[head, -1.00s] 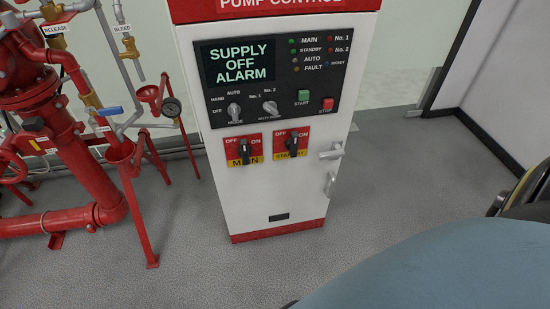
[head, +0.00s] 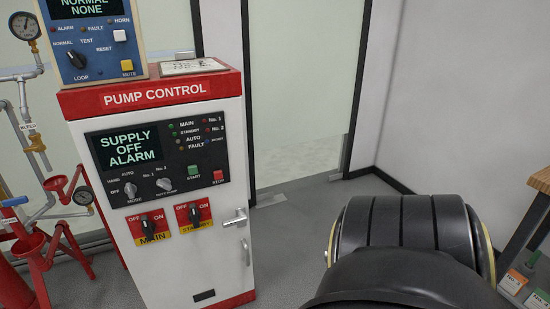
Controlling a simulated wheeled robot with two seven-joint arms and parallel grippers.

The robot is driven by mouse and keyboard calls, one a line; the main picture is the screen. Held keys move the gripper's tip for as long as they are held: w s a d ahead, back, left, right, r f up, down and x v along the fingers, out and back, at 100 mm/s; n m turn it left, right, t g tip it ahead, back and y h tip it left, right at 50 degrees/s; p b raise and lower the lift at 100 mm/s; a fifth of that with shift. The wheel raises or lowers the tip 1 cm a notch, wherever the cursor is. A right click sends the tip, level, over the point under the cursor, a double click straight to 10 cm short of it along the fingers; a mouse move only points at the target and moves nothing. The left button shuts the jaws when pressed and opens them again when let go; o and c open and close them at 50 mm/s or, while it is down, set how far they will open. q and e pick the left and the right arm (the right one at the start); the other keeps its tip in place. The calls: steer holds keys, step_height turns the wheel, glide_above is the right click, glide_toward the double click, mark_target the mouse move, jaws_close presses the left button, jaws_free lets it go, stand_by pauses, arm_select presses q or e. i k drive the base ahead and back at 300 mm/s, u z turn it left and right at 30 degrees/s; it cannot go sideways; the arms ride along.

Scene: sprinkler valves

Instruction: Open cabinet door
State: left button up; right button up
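The pump control cabinet (head: 165,250) is white with a red top and red base, and stands left of centre in the head view. Its front door looks shut. A silver lever handle (head: 235,219) sticks out near the right edge of the door, with a smaller latch (head: 246,250) below it. A dark panel (head: 157,160) above reads "SUPPLY OFF ALARM". A large black and yellow-edged arm link of mine fills the lower right. Neither gripper shows in this view.
Red pipework and valves (head: 40,255) stand left of the cabinet. A blue alarm box (head: 95,45) sits on top of it. A wooden bench (head: 540,180) with bottles (head: 515,280) is at the far right. Grey floor (head: 290,245) is clear right of the cabinet.

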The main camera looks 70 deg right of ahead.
mark_target(184, 267)
steer(key=k, duration=0.3)
steer(key=z, duration=1.1)
